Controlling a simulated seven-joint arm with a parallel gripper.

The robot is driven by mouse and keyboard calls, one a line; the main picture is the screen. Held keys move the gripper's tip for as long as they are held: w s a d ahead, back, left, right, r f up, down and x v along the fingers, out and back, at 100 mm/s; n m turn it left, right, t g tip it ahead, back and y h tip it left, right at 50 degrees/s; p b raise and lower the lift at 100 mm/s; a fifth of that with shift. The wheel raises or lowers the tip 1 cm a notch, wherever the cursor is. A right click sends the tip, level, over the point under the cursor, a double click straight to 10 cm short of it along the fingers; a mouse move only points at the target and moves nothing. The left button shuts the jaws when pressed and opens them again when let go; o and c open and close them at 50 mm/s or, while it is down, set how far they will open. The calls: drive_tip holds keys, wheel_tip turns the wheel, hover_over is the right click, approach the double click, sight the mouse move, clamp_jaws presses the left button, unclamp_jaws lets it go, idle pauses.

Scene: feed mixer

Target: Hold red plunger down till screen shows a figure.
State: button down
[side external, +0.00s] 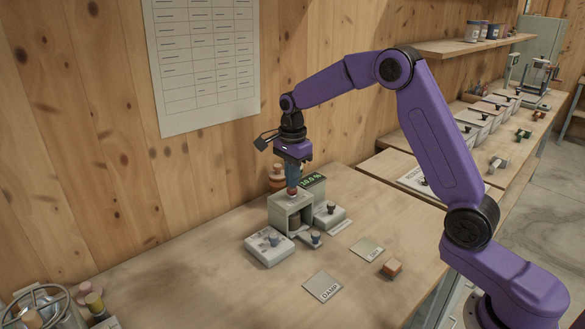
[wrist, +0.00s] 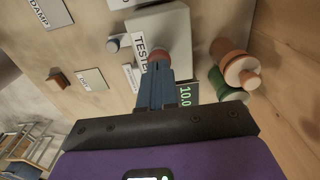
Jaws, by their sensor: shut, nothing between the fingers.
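The tester (side external: 283,206) is a pale grey box on the bench, with a "TESTE…" label visible in the wrist view (wrist: 163,28). Its red plunger (side external: 292,194) is on top; a reddish edge of it also shows in the wrist view (wrist: 153,51). My gripper (side external: 292,187) is shut and empty, pointing down, with its blue fingertips on the plunger. How far the plunger is pressed is hidden by the fingers. The dark screen (side external: 313,181) behind shows green figures reading about 10.0 %; the wrist view shows "10.0" on it (wrist: 185,96).
A grey box (side external: 268,247) with a knob stands in front, and another (side external: 329,215) to the right. Label cards (side external: 323,287) and an orange-brown block (side external: 391,268) lie on the bench. Orange and green round pieces (wrist: 235,75) stand close behind the tester.

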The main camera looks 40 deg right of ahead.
drive_tip(key=shift+s+f, duration=0.15)
drive_tip(key=shift+f, duration=0.1)
wheel_tip(320, 180, up, 14)
drive_tip(key=shift+r, duration=0.25)
idle(0.3)
idle(0.3)
